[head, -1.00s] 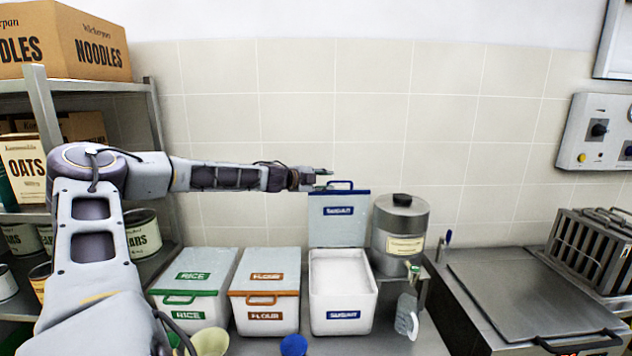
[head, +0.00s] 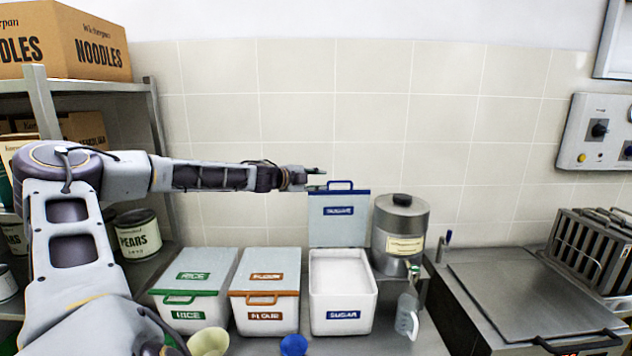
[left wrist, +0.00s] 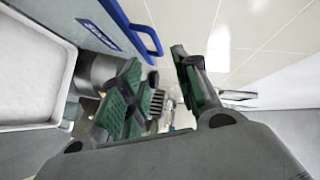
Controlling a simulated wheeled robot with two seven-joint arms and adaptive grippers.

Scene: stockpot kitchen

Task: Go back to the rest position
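My left gripper (head: 318,179) is stretched out in front of the tiled wall, beside the top of the raised sugar lid. In the left wrist view its two green-padded fingers (left wrist: 155,85) stand apart with nothing between them. The sugar bin (head: 343,318) is open and shows white contents. Its lid (head: 338,222) stands upright behind it, with a blue handle (head: 341,184) on top. The blue handle also shows in the left wrist view (left wrist: 146,36), apart from the fingers. My right gripper is not in view.
The rice bin (head: 187,318) and flour bin (head: 265,318) stand closed on the counter. A steel dispenser (head: 400,230) stands right of the lid, with a clear jug (head: 407,317) below it. A shelf with boxes and cans (head: 140,235) is at the left. Steel equipment (head: 530,290) fills the right.

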